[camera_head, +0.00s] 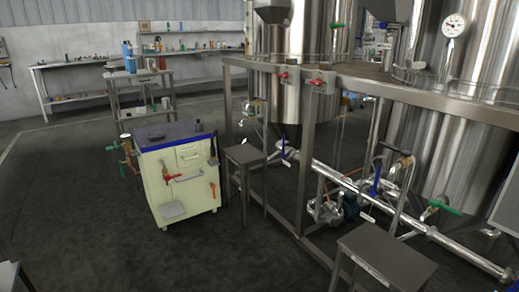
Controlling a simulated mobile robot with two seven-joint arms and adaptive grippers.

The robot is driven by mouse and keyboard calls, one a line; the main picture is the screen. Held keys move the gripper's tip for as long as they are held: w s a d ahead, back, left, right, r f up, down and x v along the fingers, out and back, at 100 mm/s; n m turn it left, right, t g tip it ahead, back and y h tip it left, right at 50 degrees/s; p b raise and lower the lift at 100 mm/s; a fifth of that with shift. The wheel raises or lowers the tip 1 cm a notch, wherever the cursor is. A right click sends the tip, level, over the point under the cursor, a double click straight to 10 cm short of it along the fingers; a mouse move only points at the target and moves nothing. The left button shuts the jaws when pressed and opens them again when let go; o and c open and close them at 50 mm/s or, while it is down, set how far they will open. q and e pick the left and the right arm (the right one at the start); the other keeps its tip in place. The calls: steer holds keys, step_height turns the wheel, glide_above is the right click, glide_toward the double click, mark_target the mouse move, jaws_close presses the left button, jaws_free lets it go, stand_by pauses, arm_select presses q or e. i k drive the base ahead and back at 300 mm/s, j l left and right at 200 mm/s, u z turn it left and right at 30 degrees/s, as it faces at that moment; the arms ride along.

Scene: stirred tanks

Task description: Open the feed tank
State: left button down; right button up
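Two large stainless steel tanks stand on a steel frame. One tank with a conical bottom (288,95) is at the centre, and a wider tank (465,120) is at the right with a round dial gauge (454,25). I cannot tell which is the feed tank. A blue lever (375,180) and a green handle (443,208) are on the lower pipework. The tank tops are cut off by the picture edge. Neither of my grippers is in view.
A cream cabinet with a blue top edge (205,132) stands left of the frame. A small steel stool (246,154) and a low steel table (388,254) stand before the frame. Shelves (80,64) line the back wall.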

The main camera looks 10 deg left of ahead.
mark_target(188, 154)
steer(key=i+u, duration=0.45)
steer(key=i+l+u, duration=0.15)
steer(key=i+u, duration=0.25)
steer(key=i+j, duration=0.2)
steer(key=i, duration=0.3)
steer(key=i+j, duration=0.2)
steer(key=i, duration=0.3)
